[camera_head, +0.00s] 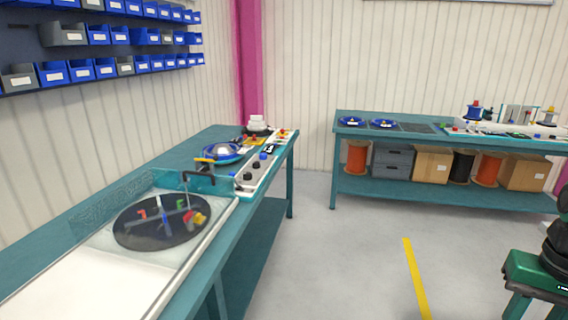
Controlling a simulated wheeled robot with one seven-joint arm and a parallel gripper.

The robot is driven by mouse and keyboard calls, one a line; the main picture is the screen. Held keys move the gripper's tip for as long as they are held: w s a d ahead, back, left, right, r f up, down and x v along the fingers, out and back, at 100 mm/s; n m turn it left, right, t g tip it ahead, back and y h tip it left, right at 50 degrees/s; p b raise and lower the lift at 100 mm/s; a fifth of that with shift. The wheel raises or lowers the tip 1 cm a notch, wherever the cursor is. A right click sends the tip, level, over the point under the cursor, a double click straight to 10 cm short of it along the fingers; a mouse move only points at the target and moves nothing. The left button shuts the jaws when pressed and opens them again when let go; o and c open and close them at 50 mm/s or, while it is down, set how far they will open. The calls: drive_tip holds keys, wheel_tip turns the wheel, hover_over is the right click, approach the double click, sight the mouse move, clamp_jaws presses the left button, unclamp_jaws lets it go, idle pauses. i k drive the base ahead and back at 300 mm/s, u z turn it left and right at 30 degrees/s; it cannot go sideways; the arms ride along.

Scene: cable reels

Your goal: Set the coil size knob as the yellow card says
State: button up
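A white control panel (257,176) runs along the right edge of the left bench. It carries black knobs (248,177) and a blue knob (263,156), with a small dark display (270,148) near its far end. Which knob sets the coil size cannot be read from here, nor can the knob's setting. A small yellow item (254,141) lies beyond the panel; it may be the yellow card, but no writing is legible. My gripper is not in view.
A clear-walled turntable (162,222) fills the near part of the left bench (60,240). A blue reel (222,153) sits behind it. Another bench (350,131) with reels and a panel stands at the back right. A green stand (535,272) is at right. Open floor lies between.

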sight(247, 176)
drive_tip(key=u, duration=0.1)
drive_tip(key=i, duration=1.45)
drive_tip(key=u, duration=0.65)
